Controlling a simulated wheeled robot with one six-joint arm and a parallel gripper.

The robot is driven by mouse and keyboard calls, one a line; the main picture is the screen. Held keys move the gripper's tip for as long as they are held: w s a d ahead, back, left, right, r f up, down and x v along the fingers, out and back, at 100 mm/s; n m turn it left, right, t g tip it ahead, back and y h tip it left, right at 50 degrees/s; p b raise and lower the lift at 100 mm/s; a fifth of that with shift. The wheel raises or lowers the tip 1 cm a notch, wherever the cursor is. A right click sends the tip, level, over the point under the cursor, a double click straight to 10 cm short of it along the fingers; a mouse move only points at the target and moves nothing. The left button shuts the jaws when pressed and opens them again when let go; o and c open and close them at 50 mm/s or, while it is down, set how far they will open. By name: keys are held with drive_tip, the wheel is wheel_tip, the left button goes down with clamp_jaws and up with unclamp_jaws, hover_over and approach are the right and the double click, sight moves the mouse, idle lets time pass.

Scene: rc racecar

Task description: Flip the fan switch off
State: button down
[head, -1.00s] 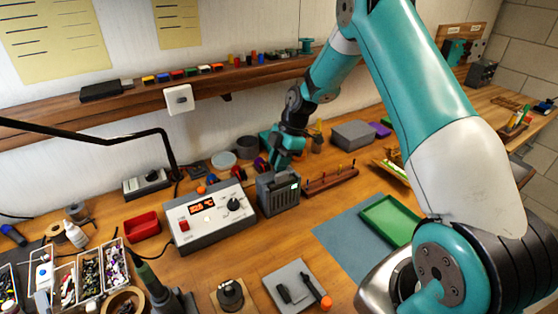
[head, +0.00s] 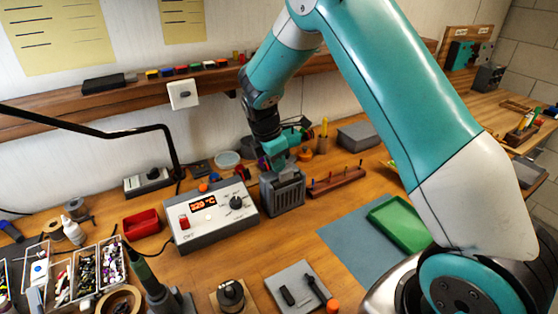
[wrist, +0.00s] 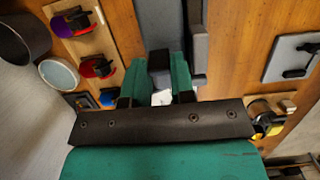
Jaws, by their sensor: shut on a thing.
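The fan (head: 283,194) is a small grey box with a slotted front, standing on the bench right of the soldering station. My gripper (head: 279,168) points down at its top edge and covers part of that top. In the wrist view, my teal fingers (wrist: 161,76) are shut on a small dark piece (wrist: 160,62), with a white spot just below it. A grey edge of the fan (wrist: 199,45) runs along their right side. I cannot make out the switch or its position, as the fingers hide that spot.
The soldering station (head: 212,215) stands close on the left. A wooden tool rack (head: 337,182) is close on the right. A green tray (head: 400,222) lies on a blue mat farther right. A white wall switch (head: 183,94) is on the shelf edge.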

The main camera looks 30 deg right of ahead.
drive_tip(key=shift+a+f+h+p, duration=0.1)
drive_tip(key=shift+a+h+p, duration=0.2)
drive_tip(key=shift+h, duration=0.35)
drive_tip(key=shift+a+f+h+p, duration=0.15)
drive_tip(key=shift+h+p, duration=0.2)
drive_tip(key=shift+h, duration=0.3)
drive_tip(key=c, duration=1.2)
unclamp_jaws()
drive_tip(key=shift+c, duration=0.2)
drive_tip(key=shift+r, duration=0.1)
drive_tip(key=b+v, duration=0.1)
drive_tip(key=v, duration=1.6)
drive_tip(key=shift+a+r, duration=0.1)
